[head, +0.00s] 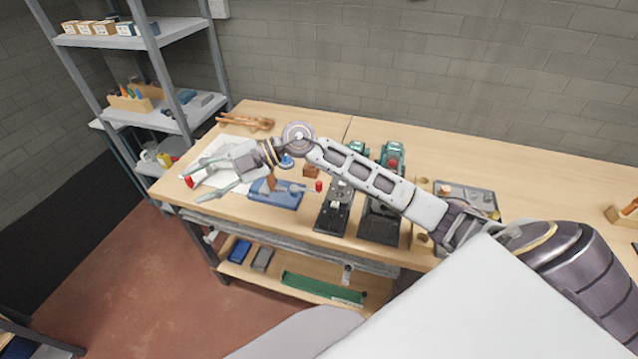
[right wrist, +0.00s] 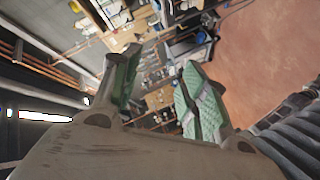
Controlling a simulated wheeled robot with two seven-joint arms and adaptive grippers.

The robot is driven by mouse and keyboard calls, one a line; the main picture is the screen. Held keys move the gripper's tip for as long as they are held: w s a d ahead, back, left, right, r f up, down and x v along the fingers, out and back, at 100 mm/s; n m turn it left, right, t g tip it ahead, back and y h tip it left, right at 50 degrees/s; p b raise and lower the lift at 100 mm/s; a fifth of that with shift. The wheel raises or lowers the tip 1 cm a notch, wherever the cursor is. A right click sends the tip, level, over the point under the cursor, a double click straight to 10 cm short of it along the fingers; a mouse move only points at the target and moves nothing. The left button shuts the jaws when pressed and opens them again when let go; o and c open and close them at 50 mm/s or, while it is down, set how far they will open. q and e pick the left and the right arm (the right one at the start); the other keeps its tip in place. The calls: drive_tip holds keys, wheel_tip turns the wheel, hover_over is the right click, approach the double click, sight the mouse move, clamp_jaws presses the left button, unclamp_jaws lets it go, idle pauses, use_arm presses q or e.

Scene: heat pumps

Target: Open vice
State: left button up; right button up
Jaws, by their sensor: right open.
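A blue vice (head: 275,196) sits on the wooden bench near its front left edge in the head view. A bar with a red end (head: 319,186) shows at its right side. How far its jaws are apart is too small to tell. The vice is not clear there. My left gripper is not in view.
Dark machines with green parts (head: 386,205) stand right of the vice. A grey tray (head: 472,196) lies further right. A wooden object (head: 246,122) lies at the back left. A metal shelf (head: 175,120) stands left of the bench. The front left bench corner is fairly clear.

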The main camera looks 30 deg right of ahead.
drive_tip(key=w+d+f+g+h, duration=0.1)
drive_tip(key=d+f+h, duration=0.4)
drive_tip(key=d, duration=0.1)
drive_tip(key=m+g+h, duration=0.2)
drive_tip(key=m+h, duration=0.4)
drive_tip(key=h, duration=0.4)
hover_over(319, 182)
drive_tip(key=shift+f, duration=0.15)
drive_tip(key=shift+f+p, duration=0.95)
drive_tip(key=shift+f, duration=5.9)
clamp_jaws()
